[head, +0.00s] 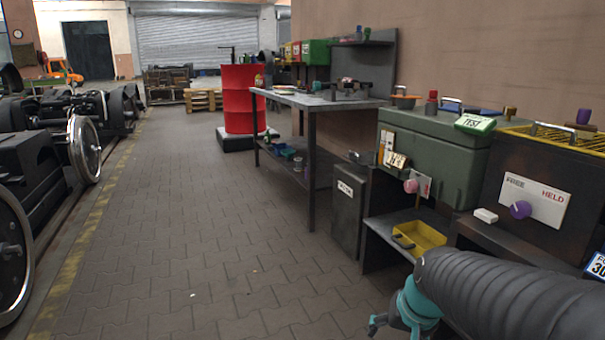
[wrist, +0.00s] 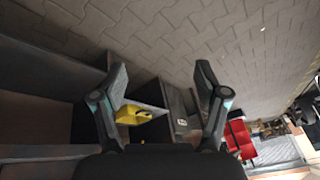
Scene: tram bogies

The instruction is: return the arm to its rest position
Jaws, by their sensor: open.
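My gripper (head: 378,325) shows at the lower edge of the head view, at the end of my dark, ribbed arm with a teal joint. It hangs over the paved floor in front of the low cabinets. In the wrist view my gripper (wrist: 162,90) has its two fingers spread wide apart with nothing between them. Beyond the fingers, a yellow tray (wrist: 132,116) sits on a shelf, apart from them. The arm's base is out of view.
A dark cabinet with a FREE/HELD plate (head: 534,199) and a green cabinet (head: 436,160) stand close at right. The yellow tray (head: 420,238) is on a low shelf. A workbench (head: 312,102) and red drum (head: 243,98) stand further back. Wheelsets (head: 84,150) line the left. The aisle floor is clear.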

